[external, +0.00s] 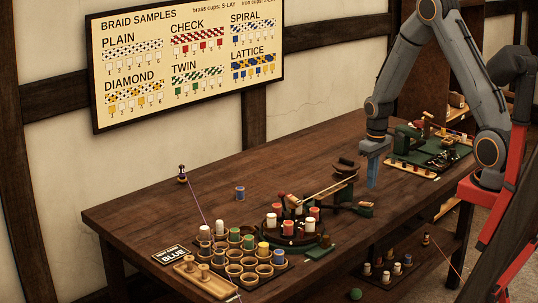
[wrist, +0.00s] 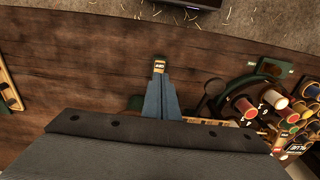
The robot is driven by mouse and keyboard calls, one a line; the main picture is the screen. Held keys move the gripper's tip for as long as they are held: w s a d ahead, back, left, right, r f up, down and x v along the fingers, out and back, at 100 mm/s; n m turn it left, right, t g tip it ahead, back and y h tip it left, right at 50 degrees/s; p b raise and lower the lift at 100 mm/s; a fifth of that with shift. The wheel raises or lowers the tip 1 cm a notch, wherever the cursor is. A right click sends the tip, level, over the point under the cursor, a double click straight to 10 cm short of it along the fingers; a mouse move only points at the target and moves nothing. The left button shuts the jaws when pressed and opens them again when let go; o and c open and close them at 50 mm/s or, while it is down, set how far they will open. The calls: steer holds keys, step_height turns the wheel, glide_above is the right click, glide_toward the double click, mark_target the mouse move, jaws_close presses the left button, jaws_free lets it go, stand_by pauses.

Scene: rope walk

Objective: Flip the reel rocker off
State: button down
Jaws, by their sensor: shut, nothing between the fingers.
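The reel rocker is a small pale switch on a dark green base (external: 366,211) near the front edge of the bench. In the wrist view a pale plate marked with what looks like "OFF" (wrist: 159,65) shows just past my fingertips. The rest of the rocker is hidden behind the fingers, so its tilt cannot be told. My gripper (external: 371,186) points down, with blue fingers shut and empty, its tips close above the rocker. The shut fingers also show in the wrist view (wrist: 159,78). I cannot tell whether they touch it.
A braiding carousel with bobbins (external: 292,232) stands left of the rocker, with a tray of cups (external: 240,270) beyond it. A green machine board (external: 430,150) lies at the right end.

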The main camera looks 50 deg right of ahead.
step_height(320, 180, up, 8)
steer(key=b, duration=0.2)
glide_above(368, 203)
steer(key=s, duration=0.1)
steer(key=shift+a+f, duration=0.1)
steer(key=shift+f, duration=0.05)
steer(key=shift+w+g+b, duration=1.5)
steer(key=shift+w+b, duration=0.9)
steer(key=shift+b, duration=1.85)
steer(key=p+x, duration=0.3)
steer(key=x, duration=1.1)
steer(key=shift+f, duration=0.1)
